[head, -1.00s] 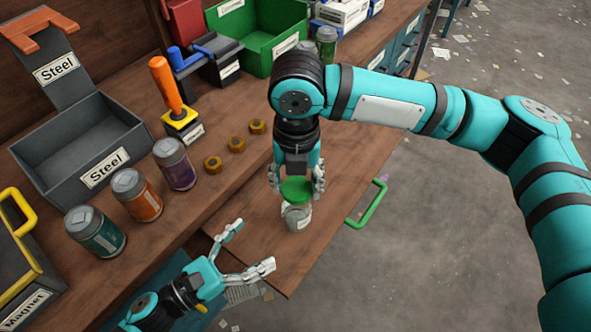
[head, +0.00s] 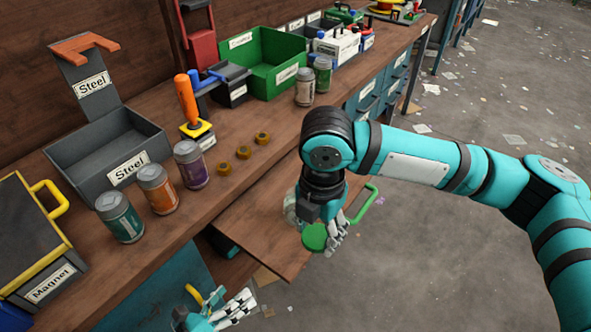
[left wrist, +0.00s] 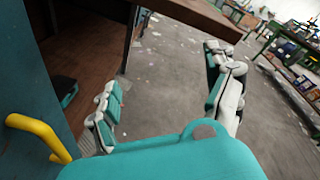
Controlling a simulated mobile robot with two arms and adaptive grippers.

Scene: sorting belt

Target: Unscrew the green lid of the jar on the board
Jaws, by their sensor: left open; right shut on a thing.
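The jar (head: 290,206), clear glass, stands on the wooden pull-out board (head: 250,222). It is partly hidden behind my right gripper, and its top is hidden. My right gripper (head: 328,236) is shut on the green lid (head: 314,238), holding it to the right of the jar, apart from it, near the board's right edge in the picture. My left gripper (head: 232,310) is low at the bottom edge of the head view, partly cut off, away from the jar. In the left wrist view its fingers (left wrist: 168,100) are spread with nothing between them.
The board has a green handle (head: 364,208). On the bench stand several labelled cans, such as a purple one (head: 190,165), several brass nuts (head: 242,152), a grey Steel bin (head: 110,150) and a green bin (head: 262,62). A yellow handle (left wrist: 35,135) is close to my left gripper.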

